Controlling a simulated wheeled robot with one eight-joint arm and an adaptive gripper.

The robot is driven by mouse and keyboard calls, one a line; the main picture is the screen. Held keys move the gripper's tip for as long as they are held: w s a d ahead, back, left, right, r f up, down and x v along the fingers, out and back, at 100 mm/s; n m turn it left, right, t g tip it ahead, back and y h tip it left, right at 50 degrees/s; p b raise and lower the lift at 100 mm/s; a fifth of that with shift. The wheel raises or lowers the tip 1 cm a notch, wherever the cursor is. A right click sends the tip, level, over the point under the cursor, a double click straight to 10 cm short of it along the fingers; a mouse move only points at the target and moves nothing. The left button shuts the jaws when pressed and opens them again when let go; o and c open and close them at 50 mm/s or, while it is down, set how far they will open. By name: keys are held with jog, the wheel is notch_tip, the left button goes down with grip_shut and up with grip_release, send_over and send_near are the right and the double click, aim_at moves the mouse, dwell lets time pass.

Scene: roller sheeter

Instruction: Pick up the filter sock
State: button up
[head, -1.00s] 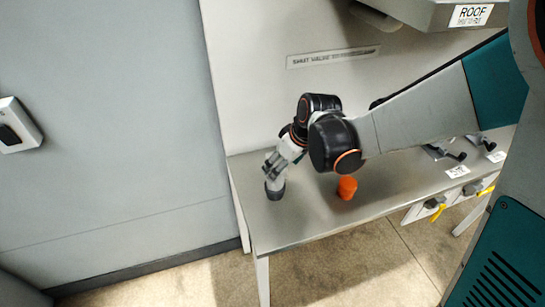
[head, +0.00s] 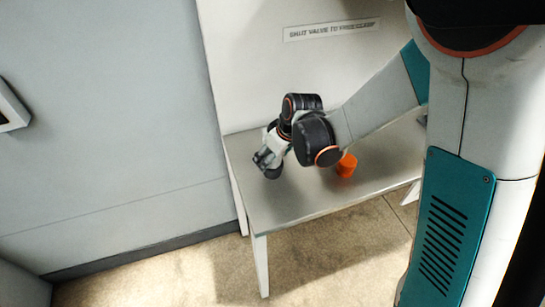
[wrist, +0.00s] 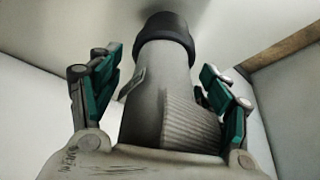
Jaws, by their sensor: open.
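I take the grey cylinder with a black collar (wrist: 158,85) in the wrist view to be the filter sock. It has a ribbed patch on its lower right side, and its dark end is at the top of that picture. My gripper (wrist: 160,64) is open, with one finger on each side of the sock. Gaps show between the sock and both fingers. In the head view my gripper (head: 266,158) is low over the left end of the table, and the dark end of the sock (head: 273,173) shows just under it. The fingers hide most of the sock there.
An orange cup-like object (head: 346,166) stands on the metal table (head: 300,202), right of my gripper and partly behind my arm. A wall with a lettered label (head: 330,30) rises behind the table. The table's front left area is clear.

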jog(key=c, duration=1.3)
jog(key=shift+r, duration=0.15)
notch_tip(320, 180, up, 20)
jog(key=p, duration=0.6)
jog(key=shift+s, duration=0.1)
